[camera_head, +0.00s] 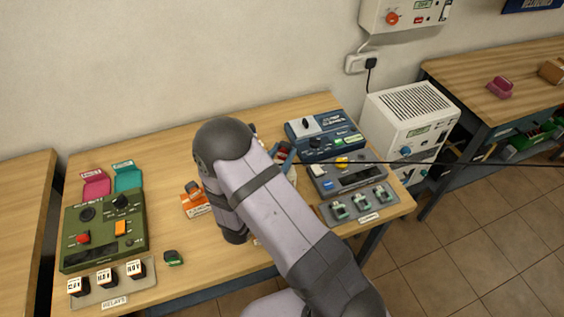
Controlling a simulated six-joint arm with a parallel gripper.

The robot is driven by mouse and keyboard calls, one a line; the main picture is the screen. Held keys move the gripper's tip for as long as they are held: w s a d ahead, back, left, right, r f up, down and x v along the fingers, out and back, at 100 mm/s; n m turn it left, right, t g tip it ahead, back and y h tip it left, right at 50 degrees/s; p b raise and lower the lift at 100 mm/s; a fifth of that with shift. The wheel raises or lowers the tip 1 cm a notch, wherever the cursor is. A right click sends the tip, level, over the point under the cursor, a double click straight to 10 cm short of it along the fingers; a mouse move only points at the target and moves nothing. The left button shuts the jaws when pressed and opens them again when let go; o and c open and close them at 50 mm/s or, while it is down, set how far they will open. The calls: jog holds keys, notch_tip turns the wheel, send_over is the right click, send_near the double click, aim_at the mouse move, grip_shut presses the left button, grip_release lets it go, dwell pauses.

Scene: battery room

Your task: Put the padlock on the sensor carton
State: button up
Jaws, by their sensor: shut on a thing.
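An orange carton (197,206) with a white label stands on the middle bench just left of my arm. Its print is too small to read, so I cannot tell if it is the sensor carton. A small brown and dark grey thing (193,187) shows at its back edge, and I cannot tell what it is. I cannot make out a padlock for sure. My arm crosses the middle of the bench and hides its own jaws and whatever is between them.
A green device (104,229) and a relay tray (115,291) are at the left. Blue (322,134) and grey (350,176) devices and a tray of green-topped parts (369,214) are at the right. A black cable (430,163) crosses the view. Bare wood lies left of the carton.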

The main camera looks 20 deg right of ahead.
jog(key=shift+f+p, duration=0.35)
jog(key=shift+f, duration=1.5)
jog(key=shift+f, duration=0.1)
jog(key=shift+f, duration=0.15)
jog(key=o, duration=1.1)
jog(key=shift+r, duration=0.25)
